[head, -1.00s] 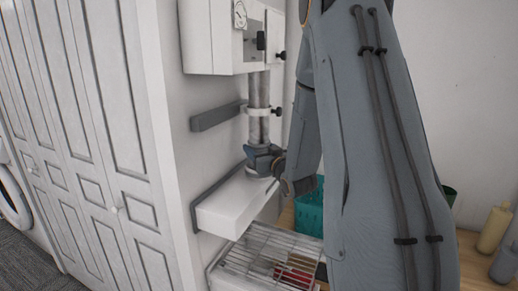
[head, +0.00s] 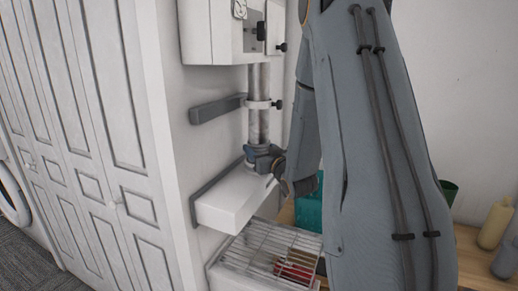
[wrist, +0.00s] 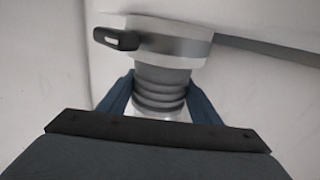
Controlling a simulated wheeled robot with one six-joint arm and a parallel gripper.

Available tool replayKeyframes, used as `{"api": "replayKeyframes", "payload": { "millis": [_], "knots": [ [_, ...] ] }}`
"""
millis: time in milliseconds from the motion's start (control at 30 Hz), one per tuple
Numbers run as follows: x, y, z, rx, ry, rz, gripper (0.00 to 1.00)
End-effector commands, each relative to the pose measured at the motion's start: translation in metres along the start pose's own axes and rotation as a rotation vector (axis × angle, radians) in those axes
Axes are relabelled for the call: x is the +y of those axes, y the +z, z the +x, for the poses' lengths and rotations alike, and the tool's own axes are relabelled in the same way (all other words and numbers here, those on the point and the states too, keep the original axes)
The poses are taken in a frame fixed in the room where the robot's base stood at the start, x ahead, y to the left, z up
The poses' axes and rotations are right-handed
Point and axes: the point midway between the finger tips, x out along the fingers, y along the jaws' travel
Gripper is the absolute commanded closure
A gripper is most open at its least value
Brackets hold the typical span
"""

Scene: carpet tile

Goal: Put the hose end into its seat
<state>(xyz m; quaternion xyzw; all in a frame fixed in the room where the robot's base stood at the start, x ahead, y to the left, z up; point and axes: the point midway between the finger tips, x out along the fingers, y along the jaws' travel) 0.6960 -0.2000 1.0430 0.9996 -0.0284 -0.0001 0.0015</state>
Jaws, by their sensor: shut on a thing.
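A grey ribbed hose (head: 258,115) hangs down from the white wall box (head: 215,35) and passes through a white clamp ring (head: 258,104) with a dark knob. My gripper (head: 262,158) is shut on the hose near its lower end, just above a white shelf-like block (head: 235,198) on the wall. In the wrist view the hose (wrist: 160,92) stands between the two blue fingers (wrist: 160,100), below the clamp ring (wrist: 175,40). The hose's lower end and any seat under it are hidden by my gripper.
A grey bracket bar (head: 217,110) holds the ring to the wall. A wire rack (head: 262,255) stands below the block, with something red under it. A teal bin (head: 308,212) and bottles (head: 495,225) stand on the wooden surface at right. White panelled doors (head: 75,130) fill the left.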

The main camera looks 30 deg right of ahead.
Motion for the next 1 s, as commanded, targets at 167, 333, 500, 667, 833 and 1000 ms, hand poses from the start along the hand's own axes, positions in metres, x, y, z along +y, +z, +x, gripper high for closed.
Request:
{"api": "replayKeyframes", "payload": {
  "millis": [167,333,500,667,833,1000],
  "knots": [
    [0.0001,0.0045,0.0002,0.001,0.0,0.0,0.68],
    [0.0,0.0083,0.0002,0.001,0.0,0.0,0.68],
    [0.0,0.011,0.0001,0.001,0.0,0.0,0.39],
    [0.0,0.0105,0.0,0.001,0.0,0.0,0.2],
    [-0.0001,0.0109,-0.0001,0.0,0.0,0.0,0.2],
    [0.0005,0.0109,-0.0069,0.0,0.001,0.0,0.2]
  ]
}}
